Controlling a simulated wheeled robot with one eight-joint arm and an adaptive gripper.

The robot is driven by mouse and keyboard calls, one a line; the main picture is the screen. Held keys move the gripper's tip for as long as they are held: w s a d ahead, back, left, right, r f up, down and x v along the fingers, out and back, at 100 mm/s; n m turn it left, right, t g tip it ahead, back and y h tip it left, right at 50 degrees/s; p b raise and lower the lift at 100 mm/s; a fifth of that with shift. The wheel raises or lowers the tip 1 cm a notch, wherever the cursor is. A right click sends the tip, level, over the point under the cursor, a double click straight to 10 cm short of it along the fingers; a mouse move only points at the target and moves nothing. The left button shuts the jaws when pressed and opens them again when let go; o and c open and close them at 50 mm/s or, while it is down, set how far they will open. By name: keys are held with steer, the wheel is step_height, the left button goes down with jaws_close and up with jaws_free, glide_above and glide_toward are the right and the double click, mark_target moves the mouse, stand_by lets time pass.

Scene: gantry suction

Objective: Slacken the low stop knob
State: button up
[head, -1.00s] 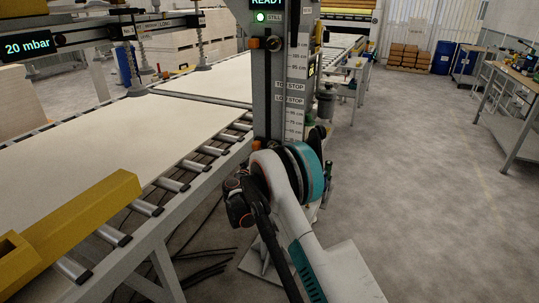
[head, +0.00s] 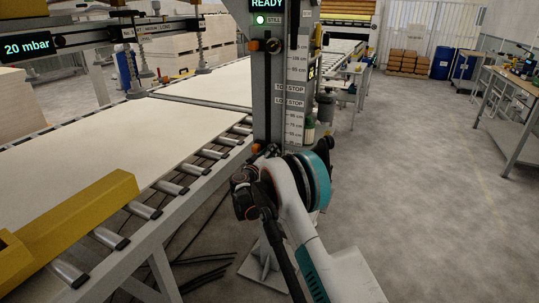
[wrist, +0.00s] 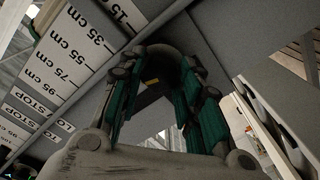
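The grey column (head: 269,100) carries a height scale and TOP STOP and LOW STOP labels. The low stop (head: 256,149) shows as a small orange piece low on the column; my arm hides most of it and its knob in the head view. In the wrist view my gripper (wrist: 160,100) is open, its teal-padded fingers apart on both sides. A dark rounded form (wrist: 166,61) with a small yellow patch lies beyond and between the fingers; it may be the low stop knob. I cannot tell whether the fingers touch it.
The top stop's dark knob (head: 274,45) with orange parts is higher on the column. A roller conveyor (head: 172,187) with a pale board (head: 85,150) runs at left, with a yellow beam (head: 75,215) in front. Cables lie on the floor. Floor at right is open.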

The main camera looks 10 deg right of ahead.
steer(key=shift+n, duration=3.2)
steer(key=shift+a, duration=0.1)
steer(key=o, duration=1.1)
steer(key=v, duration=1.2)
